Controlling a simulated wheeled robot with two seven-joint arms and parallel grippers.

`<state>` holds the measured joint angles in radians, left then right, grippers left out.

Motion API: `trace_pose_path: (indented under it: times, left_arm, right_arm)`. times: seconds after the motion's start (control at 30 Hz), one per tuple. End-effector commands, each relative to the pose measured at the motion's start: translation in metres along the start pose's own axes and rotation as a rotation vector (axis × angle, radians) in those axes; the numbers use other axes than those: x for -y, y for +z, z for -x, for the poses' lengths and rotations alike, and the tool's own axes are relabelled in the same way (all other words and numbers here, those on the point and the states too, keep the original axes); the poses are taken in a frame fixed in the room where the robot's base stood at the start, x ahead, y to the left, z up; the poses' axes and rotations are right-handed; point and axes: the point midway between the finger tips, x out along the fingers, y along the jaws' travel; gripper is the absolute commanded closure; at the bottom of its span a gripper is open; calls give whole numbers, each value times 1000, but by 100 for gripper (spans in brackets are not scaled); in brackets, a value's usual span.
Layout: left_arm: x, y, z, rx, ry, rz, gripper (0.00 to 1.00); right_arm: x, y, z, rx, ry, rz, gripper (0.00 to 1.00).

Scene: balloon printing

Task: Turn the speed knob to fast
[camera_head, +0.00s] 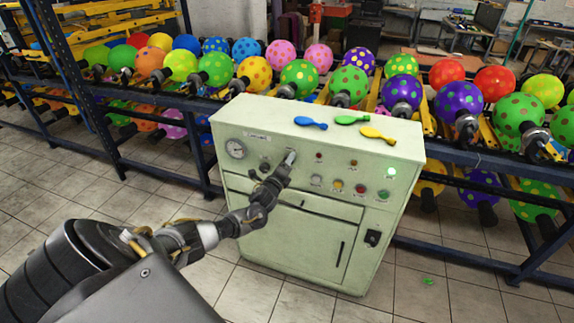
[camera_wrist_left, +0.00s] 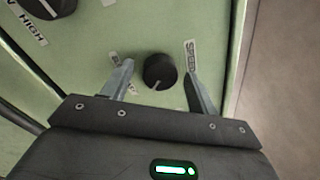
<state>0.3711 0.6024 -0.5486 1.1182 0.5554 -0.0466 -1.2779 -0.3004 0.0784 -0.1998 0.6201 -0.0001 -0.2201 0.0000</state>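The black round speed knob (camera_wrist_left: 159,71) sits on the pale green panel, with its light mark pointing down and slightly left in the left wrist view. A "SPEED" label (camera_wrist_left: 191,56) is beside it on the right. Another label on its left is partly hidden by a finger. My left gripper (camera_wrist_left: 158,72) is open, one finger on each side of the knob, with gaps visible. In the head view my left gripper (camera_head: 289,158) is at the front panel of the green machine (camera_head: 320,210) and covers the knob. My right gripper is not in view.
A larger black knob (camera_wrist_left: 47,5) with a "HIGH" label is at the upper left of the wrist view. A gauge (camera_head: 235,149) and lit green lamp (camera_head: 391,172) are on the panel. Three flat balloons lie on top. Racks of balloons (camera_head: 299,75) stand behind.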

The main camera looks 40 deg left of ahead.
Motion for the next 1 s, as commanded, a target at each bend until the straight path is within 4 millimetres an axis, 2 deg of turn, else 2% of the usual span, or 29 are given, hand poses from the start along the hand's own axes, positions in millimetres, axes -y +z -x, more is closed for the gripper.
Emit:
trace_pose_path:
  times: [0.2, 0.33, 0.47, 0.7, 0.83, 1.0]
  left_arm:
    - [0, 0, 1, 0, 0, 0, 41]
    - [-1, 0, 10, -1, 1, 0, 41]
    - [-2, 0, 31, -3, 1, 0, 41]
    - [-2, -2, 78, -3, 1, 1, 41]
    - [-1, -1, 96, -2, 0, 1, 41]
    - [-1, 0, 106, 0, 1, 0, 41]
  right_arm:
    - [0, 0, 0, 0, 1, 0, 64]
    - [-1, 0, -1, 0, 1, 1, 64]
    - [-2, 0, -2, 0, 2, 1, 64]
    - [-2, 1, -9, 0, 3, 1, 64]
    - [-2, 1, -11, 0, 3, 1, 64]
    - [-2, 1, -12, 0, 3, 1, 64]
